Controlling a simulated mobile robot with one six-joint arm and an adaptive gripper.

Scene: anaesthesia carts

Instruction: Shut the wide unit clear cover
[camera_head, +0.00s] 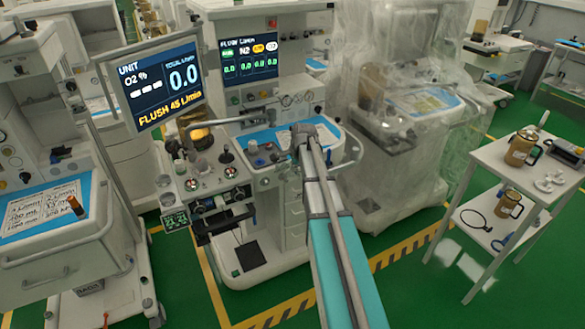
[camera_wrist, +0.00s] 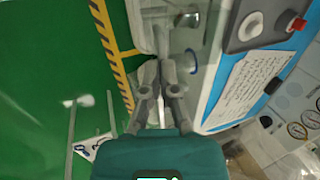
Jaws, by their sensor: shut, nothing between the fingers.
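The wide unit is a white anaesthesia machine (camera_head: 290,60) in the middle of the head view, with two lit screens and a blue work surface (camera_head: 262,138). My gripper (camera_head: 303,130) is at the right part of that work surface, with its fingers together and empty. In the wrist view my gripper (camera_wrist: 158,55) points at the machine's edge, beside the blue-bordered surface (camera_wrist: 225,85) with a printed sheet. I cannot make out a separate clear cover on this machine or tell its position. Whether my fingers touch anything is unclear.
A machine draped in clear plastic (camera_head: 395,110) stands close on the right. A white trolley (camera_head: 490,165) with jugs is at the far right. Another cart (camera_head: 60,240) is at the left. Green floor with yellow-black striping (camera_head: 400,250) is free in front.

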